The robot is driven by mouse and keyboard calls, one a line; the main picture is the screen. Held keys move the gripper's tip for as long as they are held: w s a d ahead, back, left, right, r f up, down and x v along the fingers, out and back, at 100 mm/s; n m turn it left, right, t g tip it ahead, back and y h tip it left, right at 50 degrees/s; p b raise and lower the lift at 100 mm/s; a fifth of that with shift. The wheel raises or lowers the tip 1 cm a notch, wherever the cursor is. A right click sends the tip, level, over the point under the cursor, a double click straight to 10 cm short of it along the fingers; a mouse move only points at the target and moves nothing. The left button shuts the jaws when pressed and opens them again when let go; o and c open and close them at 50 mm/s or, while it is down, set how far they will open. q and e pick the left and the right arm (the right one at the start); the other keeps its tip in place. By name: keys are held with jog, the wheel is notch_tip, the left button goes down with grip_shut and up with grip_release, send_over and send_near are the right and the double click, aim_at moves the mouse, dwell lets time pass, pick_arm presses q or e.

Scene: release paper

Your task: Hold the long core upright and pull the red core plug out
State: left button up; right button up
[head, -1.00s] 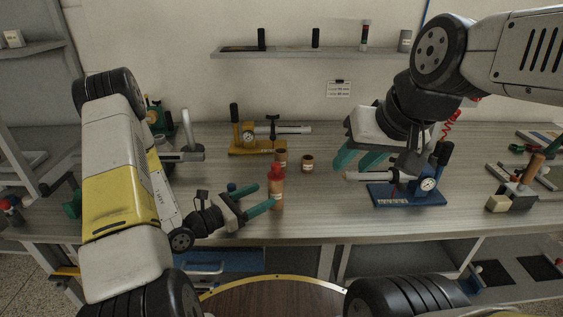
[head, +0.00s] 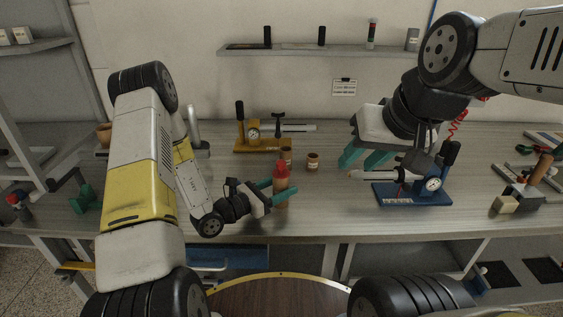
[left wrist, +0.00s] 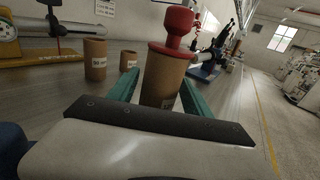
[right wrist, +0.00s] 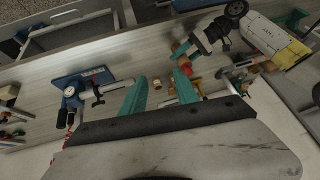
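The long core (head: 280,186), a brown tube, stands upright on the bench with the red core plug (head: 281,170) in its top. Both also show in the left wrist view, the core (left wrist: 163,78) between the fingers and the plug (left wrist: 178,25) above them. My left gripper (head: 281,190) is open, with one finger on each side of the core; a gap shows at the left finger, and contact at the right one is unclear. My right gripper (head: 364,158) is open and empty above the bench, right of the core. The plug (right wrist: 187,72) also shows in the right wrist view.
Two shorter brown cores, one (head: 312,162) right of the long core and one (head: 287,155) close behind it, stand nearby. A yellow gauge fixture (head: 258,146) is behind. A blue gauge fixture (head: 412,193) stands below my right gripper. Bare bench lies between.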

pick_arm(q)
jog(key=c, duration=1.1)
pick_arm(e)
jog(key=o, duration=0.7)
jog(key=shift+w+r, duration=0.1)
jog(key=shift+w, duration=0.1)
jog(key=shift+c, duration=0.2)
jog(key=shift+o, duration=0.9)
jog(key=w+a+r+n+g, duration=0.1)
jog(key=w+a+n, duration=0.1)
jog(key=w, duration=0.4)
jog(key=shift+w+r+g, duration=0.15)
jog(key=shift+r+g, duration=0.1)
jog(key=shift+g, duration=0.15)
jog(key=n+g+h, duration=0.2)
jog(key=n+g, duration=0.2)
jog(key=n, duration=0.2)
send_over(281, 161)
notch_tip(281, 161, down, 8)
jog(key=shift+r, duration=0.15)
notch_tip(281, 161, down, 12)
jog(key=shift+r, duration=0.25)
